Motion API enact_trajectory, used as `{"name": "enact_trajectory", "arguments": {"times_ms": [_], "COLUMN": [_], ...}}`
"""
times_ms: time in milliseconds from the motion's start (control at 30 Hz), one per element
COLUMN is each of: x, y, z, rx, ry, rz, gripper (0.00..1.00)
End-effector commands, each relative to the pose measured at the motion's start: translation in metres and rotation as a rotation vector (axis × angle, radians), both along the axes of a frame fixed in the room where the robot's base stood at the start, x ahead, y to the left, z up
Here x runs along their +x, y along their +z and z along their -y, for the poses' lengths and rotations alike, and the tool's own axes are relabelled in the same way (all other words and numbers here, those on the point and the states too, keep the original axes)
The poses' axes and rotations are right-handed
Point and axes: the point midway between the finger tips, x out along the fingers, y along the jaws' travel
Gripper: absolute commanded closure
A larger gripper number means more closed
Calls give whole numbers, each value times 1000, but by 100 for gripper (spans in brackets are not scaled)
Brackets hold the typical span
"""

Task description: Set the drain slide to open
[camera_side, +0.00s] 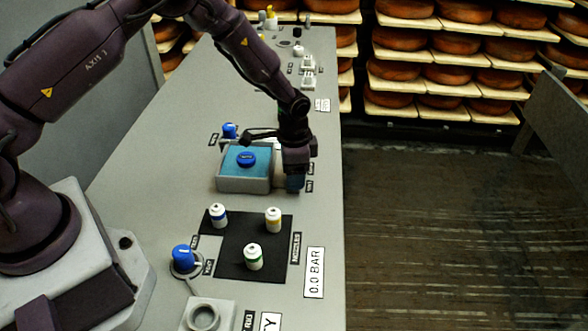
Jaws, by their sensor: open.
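My gripper (296,182) points down at the right side of a grey box with a teal top (228,168) and a round blue cap or knob (246,159) on it. The gripper is open, though its fingers are small and dark here. It overlaps the box's right end in the picture, and I cannot tell whether it touches anything. I cannot make out the drain slide for certain. It may be hidden behind the gripper, and the small labels beside it are too small to read.
Nearer on the grey console (320,120), several white bottles with coloured bands stand on a black mat (233,268). A blue knob (182,257) is left of the mat, and another (229,131) is behind the teal-topped box. A "0.0 BAR" sign (314,272) lies at the right edge.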

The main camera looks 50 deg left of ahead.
Motion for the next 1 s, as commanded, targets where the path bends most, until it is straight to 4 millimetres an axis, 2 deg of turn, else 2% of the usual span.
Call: {"name": "enact_trajectory", "arguments": {"times_ms": [133, 167, 400, 567, 800, 1000], "x": [0, 0, 0, 5, 29, 33], "y": [0, 0, 1, 1, 0, 1], "z": [0, 0, 0, -4, -27, -32], "rx": [0, 0, 0, 0, -2, 0], "ry": [0, 0, 0, 2, 2, 2], "rz": [0, 0, 0, 2, 2, 6], "gripper": [41, 46, 100, 100, 100, 100]}}
